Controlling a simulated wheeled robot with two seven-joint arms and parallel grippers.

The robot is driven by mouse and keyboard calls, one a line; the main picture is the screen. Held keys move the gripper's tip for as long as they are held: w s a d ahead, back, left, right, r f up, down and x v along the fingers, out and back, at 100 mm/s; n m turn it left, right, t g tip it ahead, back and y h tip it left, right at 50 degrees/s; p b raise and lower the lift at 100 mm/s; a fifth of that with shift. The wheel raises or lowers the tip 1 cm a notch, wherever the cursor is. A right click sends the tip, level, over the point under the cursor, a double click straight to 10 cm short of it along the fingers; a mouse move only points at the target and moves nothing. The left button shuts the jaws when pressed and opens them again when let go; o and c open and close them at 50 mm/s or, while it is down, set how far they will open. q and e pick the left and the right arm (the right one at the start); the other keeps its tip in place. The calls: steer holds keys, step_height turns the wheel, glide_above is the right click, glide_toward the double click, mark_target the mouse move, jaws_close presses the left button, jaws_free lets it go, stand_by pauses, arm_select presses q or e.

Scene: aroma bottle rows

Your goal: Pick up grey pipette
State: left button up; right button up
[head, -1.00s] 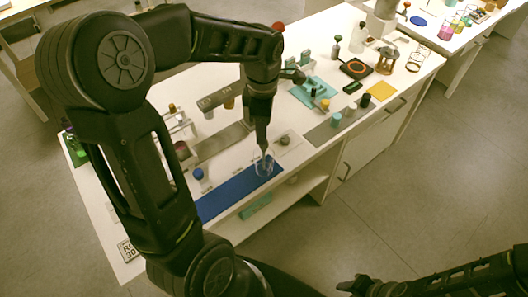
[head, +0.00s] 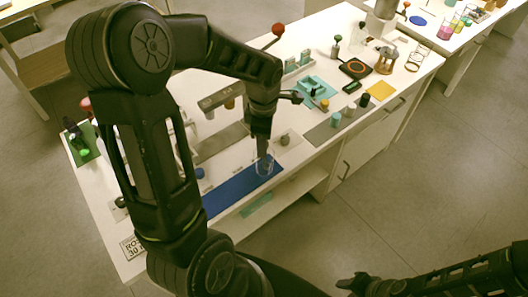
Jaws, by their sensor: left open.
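I cannot pick out a grey pipette with certainty; my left arm hides part of the bench. My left gripper (head: 263,152) points down, open, at a clear glass beaker (head: 266,168) at the blue mat (head: 238,190). Its fingertips overlap the beaker's top in the picture; I cannot tell whether they are inside it or behind it. My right gripper (head: 352,284) is at the bottom edge, off the bench and over the floor; its jaw opening is unclear.
The white bench (head: 112,225) holds a teal tray (head: 317,86), a black square device with an orange ring (head: 355,68), a yellow mat (head: 381,90) and several small bottles. A red ball-topped item (head: 278,29) stands behind my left wrist. A small grey-topped item (head: 285,140) is right of the gripper.

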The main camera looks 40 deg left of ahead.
stand_by(0.3)
arm_select(q)
steer(key=c, duration=0.8)
steer(key=shift+r, duration=0.15)
step_height(320, 180, up, 10)
steer(key=shift+f+b, duration=0.1)
steer(key=shift+b, duration=0.55)
